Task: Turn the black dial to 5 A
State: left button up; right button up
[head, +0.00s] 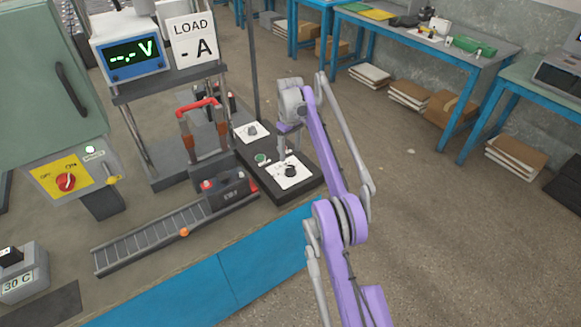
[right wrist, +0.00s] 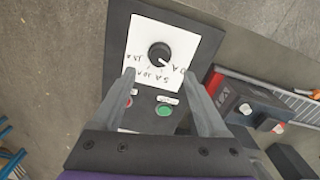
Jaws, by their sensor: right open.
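The black dial (head: 290,171) sits on a white plate on the dark control box, in the front part of the box. In the right wrist view the black dial (right wrist: 159,54) is round, with a white pointer mark at its lower right, towards the 0 A label. The 5 A label (right wrist: 150,81) is below the dial, with 10 A and 15 A further left. My right gripper (head: 283,152) is open above the box, just behind the dial. In the wrist view its fingers (right wrist: 160,80) are spread either side of the plate's lower part, apart from the dial. My left gripper is out of view.
A grey knob (head: 252,130) on another white plate and a green button (head: 260,158) are on the same box. The load display (head: 193,40) reads "- A". A thin pole stands behind the box.

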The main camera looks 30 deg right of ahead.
aim_at(290, 167)
notch_tip(290, 167, down, 7)
jog(key=shift+f+b, duration=0.2)
jog(key=shift+b, duration=0.75)
grip_shut()
